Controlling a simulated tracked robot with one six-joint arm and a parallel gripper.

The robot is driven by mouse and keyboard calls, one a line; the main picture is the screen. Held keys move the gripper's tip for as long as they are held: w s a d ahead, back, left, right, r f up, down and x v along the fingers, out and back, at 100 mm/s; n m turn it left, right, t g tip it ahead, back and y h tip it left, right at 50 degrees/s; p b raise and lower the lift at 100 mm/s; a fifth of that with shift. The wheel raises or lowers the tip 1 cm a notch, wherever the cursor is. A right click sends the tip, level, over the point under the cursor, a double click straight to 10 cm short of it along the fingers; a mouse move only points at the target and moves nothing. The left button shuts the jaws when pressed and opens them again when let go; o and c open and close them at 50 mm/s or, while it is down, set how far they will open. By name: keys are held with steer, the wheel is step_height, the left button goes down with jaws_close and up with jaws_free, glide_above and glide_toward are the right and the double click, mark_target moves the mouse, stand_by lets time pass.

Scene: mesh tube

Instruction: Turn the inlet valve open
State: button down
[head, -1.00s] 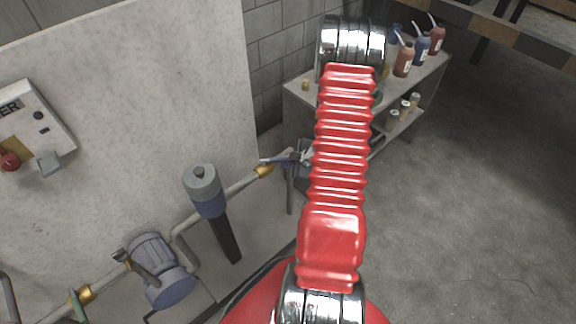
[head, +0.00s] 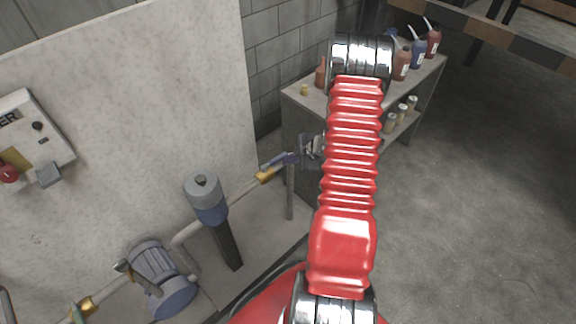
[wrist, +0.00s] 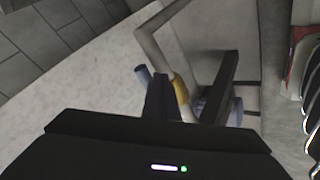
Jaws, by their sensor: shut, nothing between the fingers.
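A brass valve (head: 266,176) with a blue lever (head: 273,161) sits on the pale pipe at the right end of the white panel. I see no inlet label on it. The lever lies roughly along the pipe. My gripper (head: 292,158) is shut and empty at the lever's right end; I cannot tell whether it touches. In the wrist view, my dark shut fingers (wrist: 160,92) overlap the picture of the brass valve body (wrist: 180,90). The blue lever's tip (wrist: 142,72) shows just left of them; the rest of the lever is hidden.
Another brass fitting (head: 85,305) is at the lower left. A shelf (head: 433,75) with bottles and cans is behind my arm. The floor at right is open.

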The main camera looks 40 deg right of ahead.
steer(key=shift+w+d, duration=0.2)
steer(key=shift+w, duration=0.15)
stand_by(0.4)
steer(key=s+d+r, duration=0.4)
steer(key=s+r, duration=0.2)
steer(key=s, duration=0.2)
steer(key=shift+s+d+r, duration=0.2)
steer(key=shift+s+r, duration=0.15)
steer(key=shift+s, duration=0.05)
stand_by(0.6)
